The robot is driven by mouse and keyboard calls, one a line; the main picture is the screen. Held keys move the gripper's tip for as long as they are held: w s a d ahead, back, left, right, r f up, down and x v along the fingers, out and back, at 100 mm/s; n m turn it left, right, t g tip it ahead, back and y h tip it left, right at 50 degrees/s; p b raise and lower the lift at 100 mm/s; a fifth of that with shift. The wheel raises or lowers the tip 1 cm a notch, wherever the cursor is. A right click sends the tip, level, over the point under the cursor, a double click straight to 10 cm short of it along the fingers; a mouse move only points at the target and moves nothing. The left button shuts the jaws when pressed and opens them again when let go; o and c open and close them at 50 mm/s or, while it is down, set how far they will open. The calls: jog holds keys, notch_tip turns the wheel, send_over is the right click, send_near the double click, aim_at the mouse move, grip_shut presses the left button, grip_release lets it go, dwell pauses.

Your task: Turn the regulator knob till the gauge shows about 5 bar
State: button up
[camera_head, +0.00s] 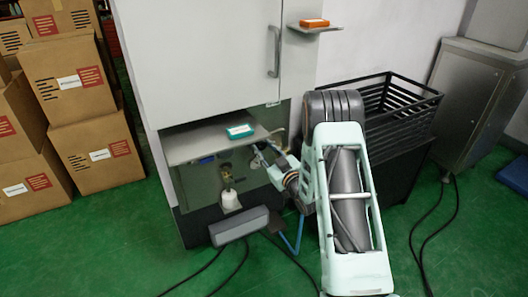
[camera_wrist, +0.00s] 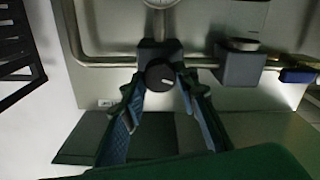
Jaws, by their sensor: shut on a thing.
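In the head view my gripper (camera_head: 262,149) reaches under the shelf at the machine's lower opening; the knob is hidden there.
A grey block (camera_wrist: 239,65) and a blue-handled valve (camera_wrist: 297,75) lie right of the knob along a pipe. In the head view, a shelf (camera_head: 195,146) holds a teal-and-white box (camera_head: 240,131). A black crate (camera_head: 398,100) stands right, behind my arm.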

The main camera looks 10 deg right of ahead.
jog(key=m+b, duration=0.1)
jog(key=m, duration=0.3)
jog(key=shift+f+m, duration=0.1)
jog(key=shift+m, duration=2.8)
jog(key=o, duration=1.1)
jog(key=shift+o, duration=0.2)
jog(key=v, duration=1.2)
